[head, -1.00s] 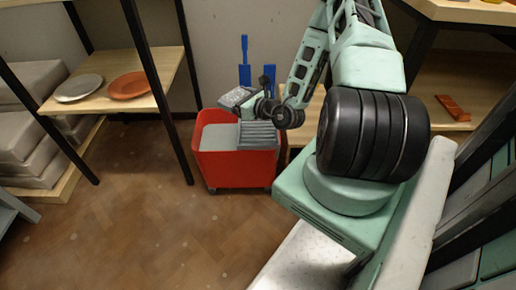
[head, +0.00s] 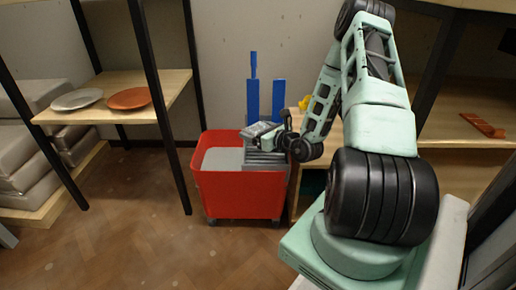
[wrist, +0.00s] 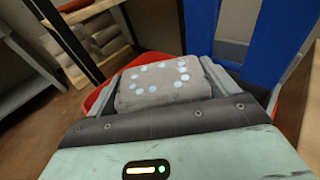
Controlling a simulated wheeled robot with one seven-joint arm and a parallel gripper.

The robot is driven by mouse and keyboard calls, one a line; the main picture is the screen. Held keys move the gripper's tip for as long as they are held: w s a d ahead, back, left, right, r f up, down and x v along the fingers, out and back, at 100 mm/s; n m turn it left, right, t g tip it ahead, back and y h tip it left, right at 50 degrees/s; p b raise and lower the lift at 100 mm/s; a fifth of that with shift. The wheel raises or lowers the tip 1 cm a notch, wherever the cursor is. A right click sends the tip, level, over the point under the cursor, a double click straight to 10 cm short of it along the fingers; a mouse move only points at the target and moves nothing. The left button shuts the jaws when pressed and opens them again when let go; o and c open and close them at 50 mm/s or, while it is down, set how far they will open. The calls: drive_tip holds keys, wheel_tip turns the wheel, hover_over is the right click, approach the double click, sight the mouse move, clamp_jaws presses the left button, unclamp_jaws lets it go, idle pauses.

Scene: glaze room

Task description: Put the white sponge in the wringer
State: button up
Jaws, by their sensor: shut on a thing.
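The white sponge (wrist: 163,88), greyish with pale blue spots, fills the space between the fingers of my gripper (wrist: 166,84) in the wrist view. My gripper is shut on it. In the head view my gripper (head: 260,132) is just above the grey ribbed wringer (head: 265,160), which sits at the right side of the red bucket (head: 238,193). The sponge is hard to make out there. In the wrist view the sponge hides most of what lies below it, so I cannot tell whether it touches the wringer.
Blue uprights (head: 253,100) stand behind the bucket, close to my gripper. A shelf on the left (head: 60,114) holds a grey plate (head: 77,99) and an orange plate (head: 129,98). A wooden shelf unit (head: 450,118) is on the right. The floor at front left (head: 120,235) is clear.

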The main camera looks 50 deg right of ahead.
drive_tip(key=shift+f+b, duration=0.95)
drive_tip(key=shift+f, duration=1.05)
drive_tip(key=shift+f, duration=0.15)
drive_tip(key=shift+f, duration=0.35)
drive_tip(key=o, duration=0.9)
drive_tip(key=shift+c, duration=0.2)
drive_tip(key=shift+r, duration=0.55)
drive_tip(key=s+p, duration=0.1)
drive_tip(key=s, duration=0.2)
drive_tip(key=s+r+p, duration=0.1)
drive_tip(key=s+p, duration=0.1)
drive_tip(key=s, duration=0.2)
drive_tip(key=s+p, duration=0.2)
drive_tip(key=s, duration=0.1)
drive_tip(key=shift+s+a+r, duration=0.25)
drive_tip(key=shift+a+r, duration=0.1)
drive_tip(key=shift+a, duration=0.05)
drive_tip(key=shift+s, duration=0.65)
